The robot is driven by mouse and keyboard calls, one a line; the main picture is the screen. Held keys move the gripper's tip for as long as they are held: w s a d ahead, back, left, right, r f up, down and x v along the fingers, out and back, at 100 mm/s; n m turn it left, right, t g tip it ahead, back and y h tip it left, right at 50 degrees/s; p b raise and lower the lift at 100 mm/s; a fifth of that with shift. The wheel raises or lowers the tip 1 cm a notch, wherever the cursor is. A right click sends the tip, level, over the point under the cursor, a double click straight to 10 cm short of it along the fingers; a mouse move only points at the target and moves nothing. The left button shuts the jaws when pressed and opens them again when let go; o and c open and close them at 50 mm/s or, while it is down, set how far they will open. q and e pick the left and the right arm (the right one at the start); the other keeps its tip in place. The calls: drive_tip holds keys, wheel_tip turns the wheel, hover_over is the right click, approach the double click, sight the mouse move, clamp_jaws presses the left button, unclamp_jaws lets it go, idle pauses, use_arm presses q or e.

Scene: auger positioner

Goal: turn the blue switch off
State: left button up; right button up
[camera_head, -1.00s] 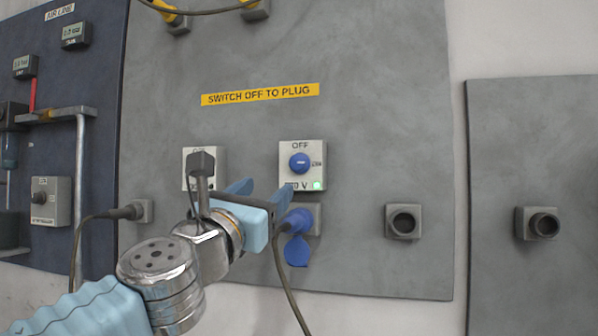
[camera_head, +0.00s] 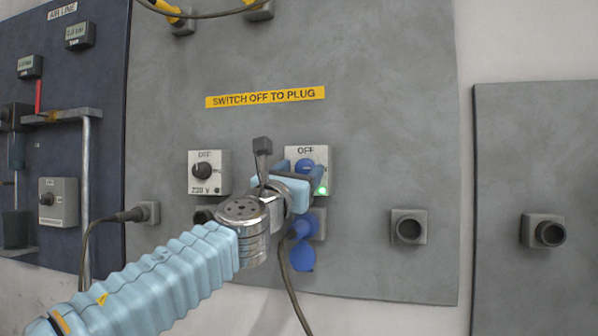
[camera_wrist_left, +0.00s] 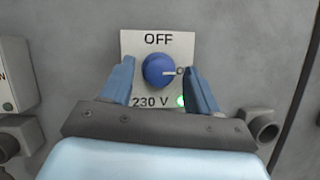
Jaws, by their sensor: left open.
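The blue switch (camera_head: 305,167) is a round knob on a white plate marked OFF at the top. In the left wrist view the blue knob (camera_wrist_left: 158,70) has its white mark pointing right, toward the ON label, and a green light (camera_wrist_left: 181,100) glows at the plate's lower right. My left gripper (camera_head: 303,172) is open in front of the plate. In the left wrist view its two blue fingers (camera_wrist_left: 160,85) stand left and right of the knob, with gaps on both sides. The gripper partly hides the plate in the head view. My right gripper is not in view.
A black-knob switch box (camera_head: 209,172) is to the left. Below the blue switch, a blue plug (camera_head: 305,226) with a cable sits in a socket. An empty socket (camera_head: 409,227) is to the right. A yellow sign (camera_head: 265,96) is above.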

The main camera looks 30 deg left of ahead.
use_arm(q)
drive_tip(key=c, duration=1)
drive_tip(key=shift+c, duration=0.2)
